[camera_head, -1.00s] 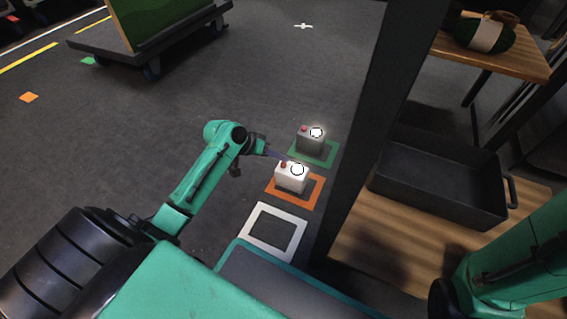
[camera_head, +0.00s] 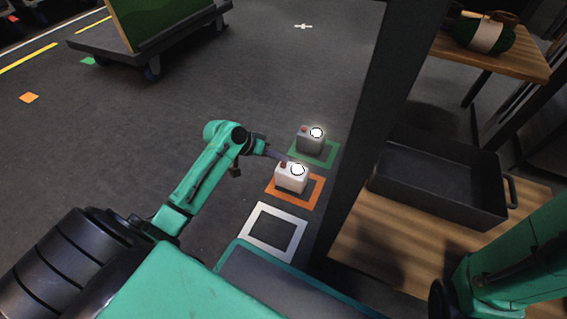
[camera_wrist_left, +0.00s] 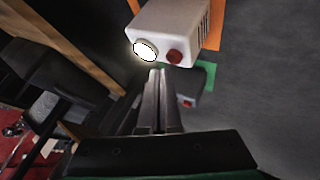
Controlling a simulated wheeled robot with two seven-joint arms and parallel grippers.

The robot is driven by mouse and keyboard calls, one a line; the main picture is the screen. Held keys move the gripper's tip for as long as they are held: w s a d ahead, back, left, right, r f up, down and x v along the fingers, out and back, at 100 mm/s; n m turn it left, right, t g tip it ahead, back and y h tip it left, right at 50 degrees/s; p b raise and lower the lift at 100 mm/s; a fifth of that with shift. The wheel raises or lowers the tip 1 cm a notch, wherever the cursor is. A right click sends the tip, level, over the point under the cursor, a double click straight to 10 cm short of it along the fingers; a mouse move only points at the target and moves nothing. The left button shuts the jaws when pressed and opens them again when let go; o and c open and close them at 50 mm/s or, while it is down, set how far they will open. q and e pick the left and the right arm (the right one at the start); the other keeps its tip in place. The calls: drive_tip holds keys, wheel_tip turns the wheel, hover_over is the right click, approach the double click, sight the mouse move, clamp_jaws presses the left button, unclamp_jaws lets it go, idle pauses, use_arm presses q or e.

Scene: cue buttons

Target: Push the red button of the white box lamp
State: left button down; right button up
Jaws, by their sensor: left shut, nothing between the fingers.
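The white box lamp (camera_head: 291,183) stands on the floor inside an orange square outline (camera_head: 313,194). In the left wrist view the shut fingers (camera_wrist_left: 158,74) end close to the red button (camera_wrist_left: 174,57) and the lit disc (camera_wrist_left: 145,50) of the white box (camera_wrist_left: 172,22). My right arm shows at the lower right, but its gripper is not seen.
A grey box lamp (camera_head: 310,141) with a red button and lit disc stands just behind, on a green square outline (camera_head: 328,153). An empty white outline (camera_head: 257,239) lies nearer. A dark post (camera_head: 372,120) and a black tray (camera_head: 440,185) on a wooden surface are to the right.

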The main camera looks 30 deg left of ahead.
use_arm(q)
drive_tip(key=shift+f, duration=0.1)
idle(0.4)
drive_tip(key=shift+f, duration=0.35)
drive_tip(key=shift+f, duration=0.35)
idle(0.4)
drive_tip(key=r+p, duration=0.1)
drive_tip(key=p, duration=0.2)
drive_tip(key=shift+r, duration=0.4)
drive_tip(key=shift+f, duration=0.1)
